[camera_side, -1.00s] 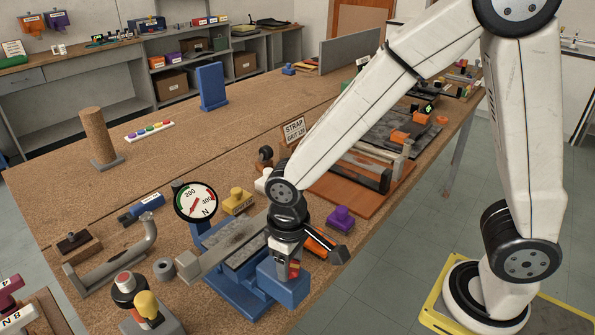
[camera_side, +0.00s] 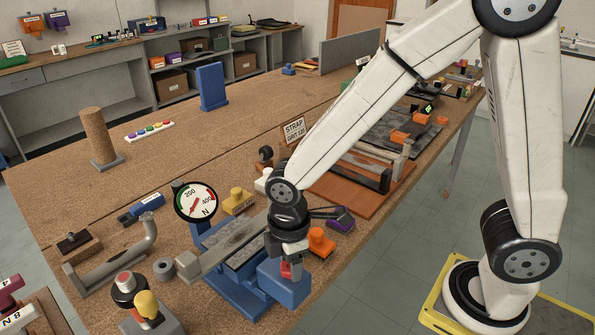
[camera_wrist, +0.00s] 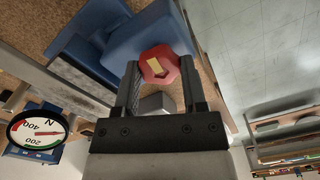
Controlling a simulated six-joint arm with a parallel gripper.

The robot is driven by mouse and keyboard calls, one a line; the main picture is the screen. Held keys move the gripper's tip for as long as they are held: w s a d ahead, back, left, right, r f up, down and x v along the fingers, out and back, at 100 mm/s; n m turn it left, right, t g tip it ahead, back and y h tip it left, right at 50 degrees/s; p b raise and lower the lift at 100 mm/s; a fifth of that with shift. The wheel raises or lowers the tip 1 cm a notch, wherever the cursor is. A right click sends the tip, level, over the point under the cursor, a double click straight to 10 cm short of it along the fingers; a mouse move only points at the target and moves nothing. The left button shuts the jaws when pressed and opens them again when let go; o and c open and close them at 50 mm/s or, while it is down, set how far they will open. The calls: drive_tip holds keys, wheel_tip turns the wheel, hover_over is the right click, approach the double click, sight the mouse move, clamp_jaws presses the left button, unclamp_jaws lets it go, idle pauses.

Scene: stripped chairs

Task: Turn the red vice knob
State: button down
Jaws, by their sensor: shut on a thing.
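The red vice knob (camera_wrist: 158,64) has several flat sides and a pale yellow mark on its face. It sits at the end of the blue vice (camera_wrist: 90,45). My gripper (camera_wrist: 160,78) is shut on the knob, one finger on each side, in the wrist view. In the side view my gripper (camera_side: 291,262) points down at the front end of the blue vice (camera_side: 283,286), and only a small part of the red knob (camera_side: 286,270) shows. A round gauge (camera_side: 196,202) marked 200, 400 and N stands behind the vice, its red needle pointing to the lower left.
An orange knobbed piece (camera_side: 320,242) and a purple block (camera_side: 340,218) stand close right of my gripper. A yellow piece (camera_side: 238,201) is behind the vice. A yellow-topped lever box (camera_side: 150,310) stands front left. The bench edge is close on the right.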

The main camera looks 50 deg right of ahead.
drive_tip(key=shift+w+r+n, duration=0.1)
drive_tip(key=shift+w+n, duration=0.1)
drive_tip(key=shift+n, duration=0.6)
drive_tip(key=shift+w+r+n, duration=0.1)
drive_tip(key=shift+w+n, duration=0.05)
drive_tip(key=shift+n, duration=0.65)
drive_tip(key=shift+c, duration=1)
unclamp_jaws()
drive_tip(key=shift+f, duration=0.1)
drive_tip(key=shift+o, duration=0.3)
drive_tip(key=shift+s, duration=0.1)
drive_tip(key=shift+r, duration=3.9)
drive_tip(key=shift+d, duration=0.1)
